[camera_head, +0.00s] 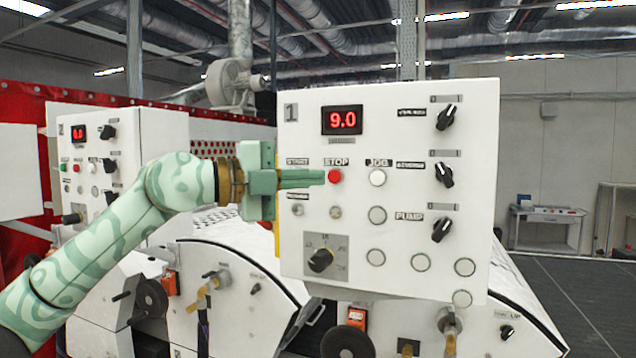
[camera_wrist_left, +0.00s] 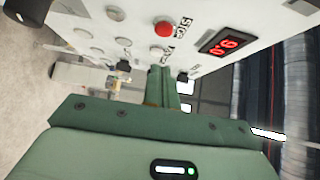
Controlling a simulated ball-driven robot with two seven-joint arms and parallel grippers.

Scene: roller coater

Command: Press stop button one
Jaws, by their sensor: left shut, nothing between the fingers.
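The panel marked 1 (camera_head: 395,115) is white and carries a red display reading 9.0. Its red stop button (camera_head: 334,176) sits under the word STOP, left of a white JOG button (camera_head: 377,177). My left gripper (camera_head: 322,177) is shut and empty, its green fingertips just left of the red button in the head view. The fingers hide the start button's place. In the left wrist view the red button (camera_wrist_left: 163,29) lies beyond the fingertips (camera_wrist_left: 162,68), with panel surface showing between them. Whether the tips touch the panel, I cannot tell. My right gripper is out of view.
Black knobs (camera_head: 443,175) stick out on the panel's right side, and another knob (camera_head: 320,260) is at its lower left. A second panel (camera_head: 95,150) with a red button stands behind my left arm. White machine covers (camera_head: 225,290) curve below.

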